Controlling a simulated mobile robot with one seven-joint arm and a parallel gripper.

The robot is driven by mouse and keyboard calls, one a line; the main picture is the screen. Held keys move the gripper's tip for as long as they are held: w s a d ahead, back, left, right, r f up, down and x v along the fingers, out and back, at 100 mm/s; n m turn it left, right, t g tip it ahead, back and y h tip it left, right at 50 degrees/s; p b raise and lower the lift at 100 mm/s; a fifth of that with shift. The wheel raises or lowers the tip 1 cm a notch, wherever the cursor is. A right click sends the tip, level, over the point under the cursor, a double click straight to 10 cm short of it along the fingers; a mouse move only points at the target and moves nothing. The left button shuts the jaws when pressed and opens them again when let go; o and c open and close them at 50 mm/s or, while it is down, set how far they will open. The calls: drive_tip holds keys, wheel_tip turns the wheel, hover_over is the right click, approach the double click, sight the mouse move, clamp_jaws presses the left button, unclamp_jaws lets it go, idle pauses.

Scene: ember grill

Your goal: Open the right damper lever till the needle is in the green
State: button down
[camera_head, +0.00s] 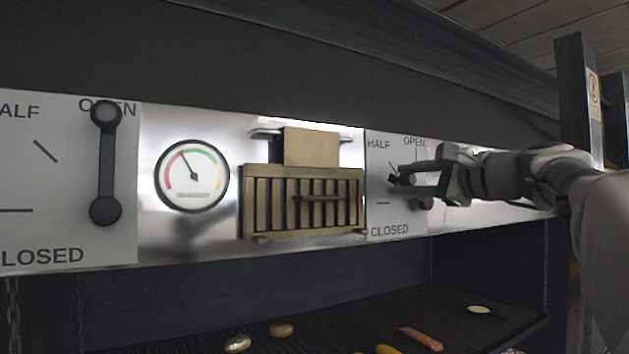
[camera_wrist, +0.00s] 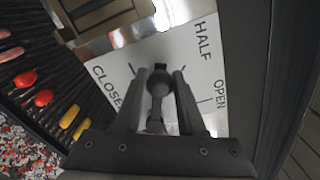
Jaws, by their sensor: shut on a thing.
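The right damper lever (camera_wrist: 156,103) is dark with a round knob, on a white plate (camera_head: 379,220) marked CLOSED, HALF and OPEN. My gripper (camera_head: 400,180) is shut on it, with a finger on each side of the knob in the wrist view (camera_wrist: 160,84). The lever points up-left in the head view, between the CLOSED and HALF marks. My fingers partly hide it there. The round gauge (camera_head: 192,190) has a red and green arc. Its needle (camera_head: 187,164) points up and slightly left, near the left end of the green; whether it is inside cannot be told.
The left damper lever (camera_head: 106,165) stands upright at OPEN. A brass slatted box (camera_head: 302,235) sits between the gauge and the right plate, close to my gripper. Below is the dark grill (camera_head: 330,310) with several food items.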

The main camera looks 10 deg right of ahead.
idle(0.7)
drive_tip(key=r+m+p, duration=0.1)
drive_tip(key=r+p, duration=0.1)
drive_tip(key=p, duration=0.1)
drive_tip(key=shift+w+d+m, duration=0.2)
drive_tip(key=shift+d+m, duration=0.2)
drive_tip(key=m+p, duration=0.1)
drive_tip(key=d+r+m+p, duration=0.1)
drive_tip(key=p, duration=0.1)
drive_tip(key=shift+w+d, duration=0.1)
drive_tip(key=shift+w, duration=0.05)
drive_tip(key=c, duration=0.5)
unclamp_jaws()
